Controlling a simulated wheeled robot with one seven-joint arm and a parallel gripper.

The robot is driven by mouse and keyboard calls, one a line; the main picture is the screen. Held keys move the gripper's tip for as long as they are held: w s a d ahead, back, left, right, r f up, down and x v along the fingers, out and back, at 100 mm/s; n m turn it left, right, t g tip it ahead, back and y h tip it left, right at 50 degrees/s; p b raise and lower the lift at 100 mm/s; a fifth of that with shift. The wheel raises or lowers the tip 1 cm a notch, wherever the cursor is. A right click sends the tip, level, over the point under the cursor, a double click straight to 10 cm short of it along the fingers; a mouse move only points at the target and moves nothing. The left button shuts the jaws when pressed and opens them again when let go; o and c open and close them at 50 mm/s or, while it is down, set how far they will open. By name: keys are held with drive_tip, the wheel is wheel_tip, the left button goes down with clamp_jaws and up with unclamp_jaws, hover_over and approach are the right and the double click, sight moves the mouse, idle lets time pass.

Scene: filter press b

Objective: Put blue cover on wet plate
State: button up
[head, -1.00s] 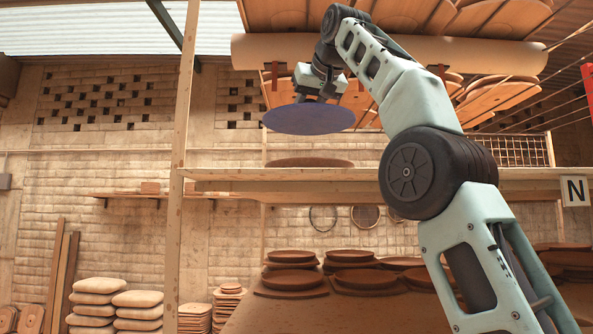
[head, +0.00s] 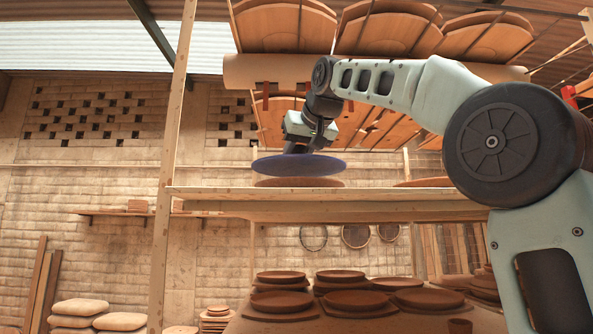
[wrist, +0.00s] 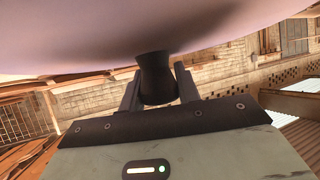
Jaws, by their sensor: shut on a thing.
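The blue cover (head: 299,165) is a wide, flat blue-purple disc, held roughly level in the head view. My gripper (head: 305,147) is above it, shut on its knob. In the wrist view the gripper (wrist: 158,85) has its two fingers on either side of the dark knob, and the cover's pale underlit surface (wrist: 150,30) fills the top. A brown plate (head: 299,183), likely the wet plate, lies on the wooden shelf (head: 330,205) just below the cover. A narrow gap shows between cover and plate. The plate's surface is seen edge-on, so its wetness cannot be told.
Another brown plate (head: 425,182) lies farther right on the shelf. A wooden post (head: 172,170) stands at the shelf's left end. Racks of boards (head: 285,28) hang above my arm. Several brown plates (head: 340,277) lie on a lower table.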

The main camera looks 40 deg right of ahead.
sight(296, 169)
drive_tip(key=shift+f, duration=1.75)
drive_tip(key=shift+f, duration=0.1)
drive_tip(key=o, duration=1.1)
drive_tip(key=shift+f, duration=0.1)
drive_tip(key=shift+c, duration=0.2)
drive_tip(key=shift+r, duration=0.2)
drive_tip(key=shift+s, duration=0.3)
drive_tip(key=b+v, duration=0.3)
drive_tip(key=v, duration=0.8)
drive_tip(key=shift+s+r, duration=0.15)
drive_tip(key=shift+r, duration=0.05)
drive_tip(key=shift+s+a, duration=0.1)
